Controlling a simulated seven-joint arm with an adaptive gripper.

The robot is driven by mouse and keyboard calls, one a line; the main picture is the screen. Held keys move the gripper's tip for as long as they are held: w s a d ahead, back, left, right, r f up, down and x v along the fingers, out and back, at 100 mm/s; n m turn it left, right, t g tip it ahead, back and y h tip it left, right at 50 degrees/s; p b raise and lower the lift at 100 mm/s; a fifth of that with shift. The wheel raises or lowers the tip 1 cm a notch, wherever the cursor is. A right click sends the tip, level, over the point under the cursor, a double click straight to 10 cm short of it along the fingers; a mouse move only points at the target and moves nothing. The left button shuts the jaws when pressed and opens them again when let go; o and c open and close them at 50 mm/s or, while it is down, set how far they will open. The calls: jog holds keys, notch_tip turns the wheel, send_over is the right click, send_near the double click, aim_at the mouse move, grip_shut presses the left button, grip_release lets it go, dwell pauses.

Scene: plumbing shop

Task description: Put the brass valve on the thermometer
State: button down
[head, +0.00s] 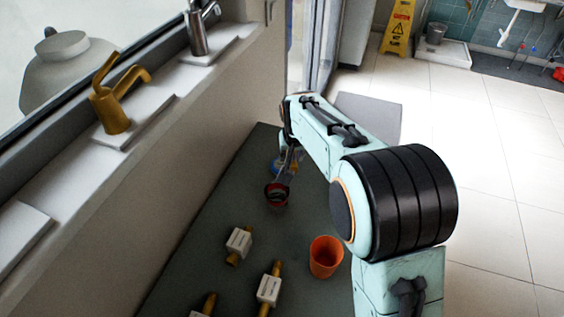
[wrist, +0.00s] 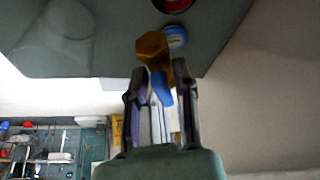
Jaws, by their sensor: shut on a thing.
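My gripper (wrist: 160,82) is shut on the brass valve (wrist: 152,46), holding it by its blue handle (wrist: 164,90), with the brass body out beyond the fingertips. A small round dial with a blue rim, which looks like the thermometer (wrist: 176,37), lies on the dark table just beyond the valve in the wrist view. In the head view, my gripper (head: 288,166) is low near the table's far end. A blue bit of the thermometer (head: 276,166) shows beside it, partly hidden by the fingers. I cannot tell whether valve and dial touch.
A red-rimmed round thing (head: 277,195) with a dark inside stands close to my gripper. An orange cup (head: 326,257) and several white boxes with brass ends (head: 239,242) are nearer on the table (head: 190,235). A wall and sill with taps (head: 113,108) run along the left.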

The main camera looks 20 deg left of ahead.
notch_tip(320, 180, down, 2)
jog(key=shift+f, duration=0.2)
jog(key=w+a+f, duration=0.4)
jog(key=w, duration=0.3)
send_over(281, 166)
notch_tip(281, 166, down, 6)
jog(key=shift+s+d+r, duration=0.1)
jog(key=shift+s, duration=0.05)
jog(key=shift+f, duration=1.7)
jog(key=shift+f, duration=0.1)
jog(key=c, duration=0.9)
grip_release()
jog(key=shift+o, duration=0.2)
